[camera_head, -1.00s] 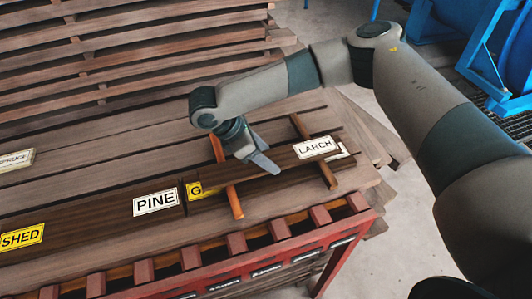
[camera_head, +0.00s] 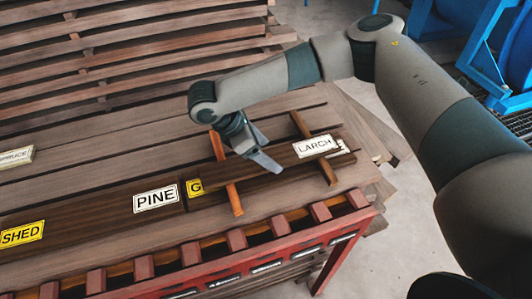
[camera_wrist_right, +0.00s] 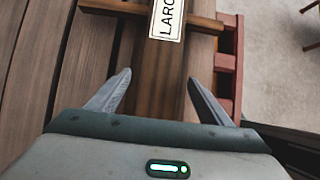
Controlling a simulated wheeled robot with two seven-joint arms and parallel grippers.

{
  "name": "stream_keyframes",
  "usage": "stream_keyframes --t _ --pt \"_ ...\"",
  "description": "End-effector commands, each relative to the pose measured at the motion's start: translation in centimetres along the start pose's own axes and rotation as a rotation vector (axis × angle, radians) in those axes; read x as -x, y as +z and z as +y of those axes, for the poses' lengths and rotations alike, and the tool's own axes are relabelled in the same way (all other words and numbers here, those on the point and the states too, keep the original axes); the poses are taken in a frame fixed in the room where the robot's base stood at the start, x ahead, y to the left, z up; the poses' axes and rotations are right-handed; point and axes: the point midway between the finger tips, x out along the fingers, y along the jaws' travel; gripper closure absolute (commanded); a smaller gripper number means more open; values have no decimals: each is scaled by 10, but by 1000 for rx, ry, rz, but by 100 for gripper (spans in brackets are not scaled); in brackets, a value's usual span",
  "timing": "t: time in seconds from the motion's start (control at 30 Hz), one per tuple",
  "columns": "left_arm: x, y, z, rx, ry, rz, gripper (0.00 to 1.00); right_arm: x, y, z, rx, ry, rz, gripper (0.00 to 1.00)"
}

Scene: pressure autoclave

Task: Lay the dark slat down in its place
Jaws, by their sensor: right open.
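The dark slat (camera_head: 285,158) carries a white LARCH label and lies across two orange-brown cross sticks, the left one (camera_head: 235,198) and the right one (camera_head: 329,171). My right gripper (camera_head: 267,150) is over the slat between the sticks, fingers pointing down. In the right wrist view the open fingers (camera_wrist_right: 158,78) stand apart on either side of the slat (camera_wrist_right: 158,60), with a LARCH label ahead. I cannot tell whether they touch it. A yellow label starting with G (camera_head: 194,188) is partly covered at the slat's left end. My left gripper is not in view.
Dark boards with PINE (camera_head: 156,199) and SHED (camera_head: 22,234) labels lie to the left. A red slotted rack (camera_head: 270,232) runs along the front. Stacked boards (camera_head: 130,45) fill the back left. Blue machinery (camera_head: 500,50) stands at the far right; grey floor lies between.

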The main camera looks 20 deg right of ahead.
Motion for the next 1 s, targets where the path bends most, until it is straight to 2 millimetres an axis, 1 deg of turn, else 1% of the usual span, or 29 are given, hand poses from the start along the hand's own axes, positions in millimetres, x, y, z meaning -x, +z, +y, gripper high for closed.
stream_keyframes --t 0.17,0.4,0.6,0.7,0.8,1.0 --pt "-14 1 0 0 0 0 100 22 -2 1 -1 4 3 27" --pt "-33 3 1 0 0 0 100 68 -2 1 -1 4 2 27" --pt "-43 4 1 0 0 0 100 102 0 1 -2 3 1 27" --pt "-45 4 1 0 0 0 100 113 0 1 -2 3 0 27" --pt "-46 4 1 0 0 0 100 119 1 1 -1 1 0 27" --pt "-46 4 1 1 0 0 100 122 1 0 -1 0 0 27"
